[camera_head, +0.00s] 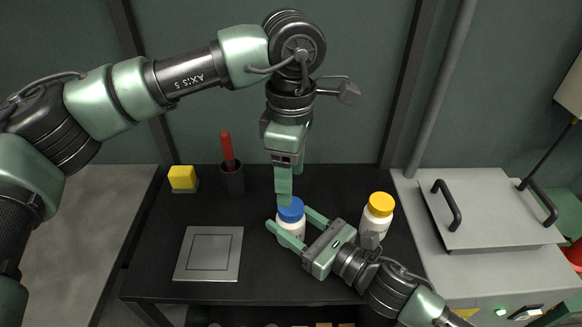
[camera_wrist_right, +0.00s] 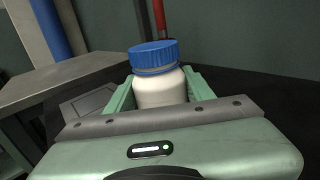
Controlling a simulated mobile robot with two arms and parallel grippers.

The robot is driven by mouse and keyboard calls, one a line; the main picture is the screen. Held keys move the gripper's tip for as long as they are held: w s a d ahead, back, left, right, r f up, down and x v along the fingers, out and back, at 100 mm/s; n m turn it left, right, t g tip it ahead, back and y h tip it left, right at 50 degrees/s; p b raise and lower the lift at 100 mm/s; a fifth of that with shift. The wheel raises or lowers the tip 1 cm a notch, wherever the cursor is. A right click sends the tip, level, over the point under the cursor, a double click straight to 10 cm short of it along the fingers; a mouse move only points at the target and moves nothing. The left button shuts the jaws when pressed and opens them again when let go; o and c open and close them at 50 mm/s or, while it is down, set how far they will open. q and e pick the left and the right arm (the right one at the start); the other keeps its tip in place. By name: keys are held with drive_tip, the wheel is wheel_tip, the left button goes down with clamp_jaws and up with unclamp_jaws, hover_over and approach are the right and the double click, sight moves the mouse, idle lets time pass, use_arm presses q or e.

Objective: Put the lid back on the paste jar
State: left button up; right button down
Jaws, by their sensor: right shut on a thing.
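A white jar (camera_head: 292,225) with a blue lid (camera_head: 293,213) stands on the black table; I take it to be the paste jar. My right gripper (camera_head: 289,217) has a finger on each side of the jar body and is shut on it. In the right wrist view the jar (camera_wrist_right: 160,92) is upright between the fingers, and the blue lid (camera_wrist_right: 154,56) sits on its top. My left gripper (camera_head: 285,200) points down at the lid's back edge, its fingers seen edge-on. I cannot tell whether it touches the lid.
A white bottle with a yellow lid (camera_head: 381,203) stands right of the jar, close to my right arm. A grey square plate (camera_head: 209,254), a yellow block (camera_head: 182,178) and a dark cup (camera_head: 232,182) with a red-handled tool are on the left. A grey lidded unit (camera_head: 490,222) is at the right.

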use_arm(q)
drive_tip(key=n, duration=0.6)
drive_tip(key=shift+r+n, duration=0.25)
drive_tip(key=shift+n, duration=0.05)
drive_tip(key=n, duration=0.6)
drive_tip(key=shift+r, duration=0.15)
drive_tip(key=n, duration=0.6)
drive_tip(key=shift+r, duration=0.2)
drive_tip(key=n, duration=0.7)
drive_tip(key=shift+r, duration=0.2)
drive_tip(key=shift+f, duration=4)
